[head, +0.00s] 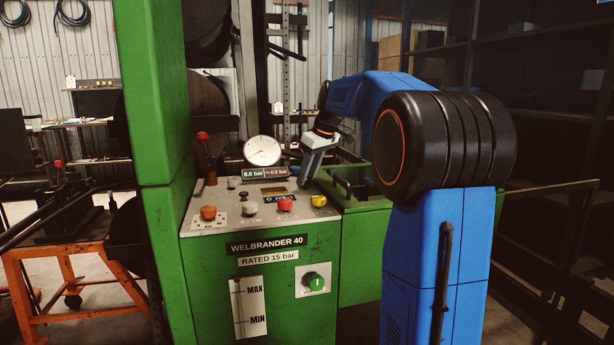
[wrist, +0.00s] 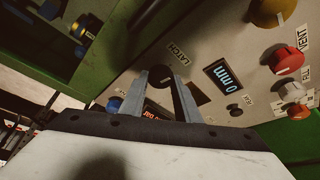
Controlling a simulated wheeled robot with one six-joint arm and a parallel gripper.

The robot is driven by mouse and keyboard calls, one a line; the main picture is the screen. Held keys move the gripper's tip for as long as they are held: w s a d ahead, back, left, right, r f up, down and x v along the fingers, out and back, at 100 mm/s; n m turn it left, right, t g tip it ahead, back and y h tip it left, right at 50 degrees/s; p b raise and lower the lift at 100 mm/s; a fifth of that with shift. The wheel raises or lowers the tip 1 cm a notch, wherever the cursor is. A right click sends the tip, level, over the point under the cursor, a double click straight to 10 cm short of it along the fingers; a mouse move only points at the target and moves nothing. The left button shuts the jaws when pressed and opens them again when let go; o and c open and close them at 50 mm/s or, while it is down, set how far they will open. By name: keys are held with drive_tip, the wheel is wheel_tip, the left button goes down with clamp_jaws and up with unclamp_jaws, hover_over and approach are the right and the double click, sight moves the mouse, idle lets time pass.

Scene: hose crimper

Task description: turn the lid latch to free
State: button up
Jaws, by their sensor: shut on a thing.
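The lid latch is a dark round knob (wrist: 160,76) on the grey panel (wrist: 225,35), beside the printed word LATCH in the wrist view. My gripper (wrist: 159,74) has its two grey fingers on either side of this knob and is shut on it. In the head view my gripper (head: 302,182) points down at the panel's right rear part, and the latch is hidden behind it there. Which way the latch is turned cannot be made out.
A gauge (head: 262,151) and a pressure display (head: 266,173) stand behind. The green housing (head: 367,192) with its dark opening lies right of my gripper.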

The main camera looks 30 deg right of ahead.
drive_tip(key=shift+d+n, duration=0.1)
drive_tip(key=shift+n, duration=0.6)
drive_tip(key=o, duration=1)
drive_tip(key=v, duration=1.7)
drive_tip(key=shift+w+d+r, duration=0.15)
drive_tip(key=shift+d+r, duration=0.05)
drive_tip(key=shift+d, duration=0.15)
